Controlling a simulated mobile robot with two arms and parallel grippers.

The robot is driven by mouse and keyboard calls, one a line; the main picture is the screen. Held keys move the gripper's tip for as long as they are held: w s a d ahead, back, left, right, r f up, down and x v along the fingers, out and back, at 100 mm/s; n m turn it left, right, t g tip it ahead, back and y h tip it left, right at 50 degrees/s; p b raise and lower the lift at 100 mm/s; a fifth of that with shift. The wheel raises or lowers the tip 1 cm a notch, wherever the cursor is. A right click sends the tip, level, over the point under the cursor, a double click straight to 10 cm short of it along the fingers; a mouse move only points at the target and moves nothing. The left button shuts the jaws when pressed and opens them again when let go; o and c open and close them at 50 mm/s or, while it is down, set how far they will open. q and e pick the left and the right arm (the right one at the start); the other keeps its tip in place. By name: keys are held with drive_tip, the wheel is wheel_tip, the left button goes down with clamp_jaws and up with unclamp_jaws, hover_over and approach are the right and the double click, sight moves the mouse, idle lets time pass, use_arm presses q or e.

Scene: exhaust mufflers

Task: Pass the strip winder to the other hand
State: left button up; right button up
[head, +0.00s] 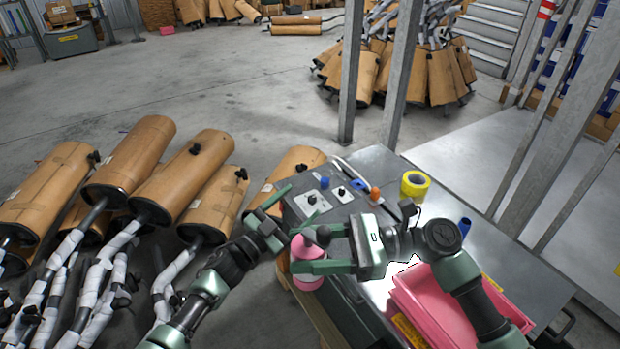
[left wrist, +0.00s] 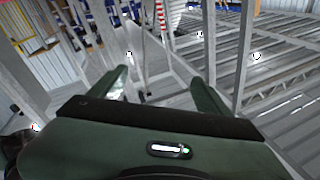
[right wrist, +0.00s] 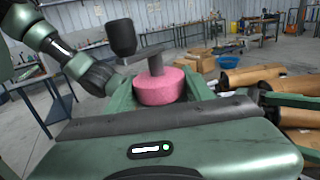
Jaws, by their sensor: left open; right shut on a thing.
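The strip winder (head: 308,262) is a pink drum with a dark grey crank and a black knob. In the right wrist view the pink drum (right wrist: 160,88) sits between the fingers of my right gripper (right wrist: 162,92), which is shut on it. In the head view my right gripper (head: 303,253) points left and holds the winder near the bench's left corner. My left gripper (head: 303,202) is open and empty, just beyond and above the winder, apart from it. The left wrist view shows nothing between its fingers (left wrist: 160,82); the winder is not in that view.
A grey bench (head: 470,240) carries a yellow tape roll (head: 415,184), a pink bin (head: 440,318), an orange-topped item (head: 375,194) and a blue cup (head: 464,224). Brown mufflers (head: 185,180) stand crowded at the left. Metal posts (head: 400,70) rise behind the bench.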

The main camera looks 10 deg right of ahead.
use_arm(q)
drive_tip(key=s+d+r+m+g+h, duration=0.1)
drive_tip(key=s+d+r+m+g, duration=0.3)
drive_tip(key=r+m+g, duration=0.3)
drive_tip(key=s+d+r+m+g+h, duration=0.1)
drive_tip(key=s+d+r+m+g, duration=0.35)
drive_tip(key=r, duration=0.45)
drive_tip(key=s+d+r+m+g+h, duration=0.1)
drive_tip(key=s+d+r+m+g, duration=0.4)
drive_tip(key=r, duration=0.3)
drive_tip(key=s+r+m+g+y, duration=0.1)
drive_tip(key=s+m+g+y, duration=0.1)
drive_tip(key=s+m+y, duration=0.1)
drive_tip(key=r+m+t+y, duration=0.1)
drive_tip(key=m+t+y, duration=0.35)
drive_tip(key=y, duration=1.05)
hover_over(310, 232)
drive_tip(key=n+t, duration=0.1)
drive_tip(key=t, duration=0.1)
drive_tip(key=shift+y, duration=0.3)
wheel_tip(310, 232, down, 11)
drive_tip(key=shift+f, duration=0.2)
drive_tip(key=shift+c, duration=0.3)
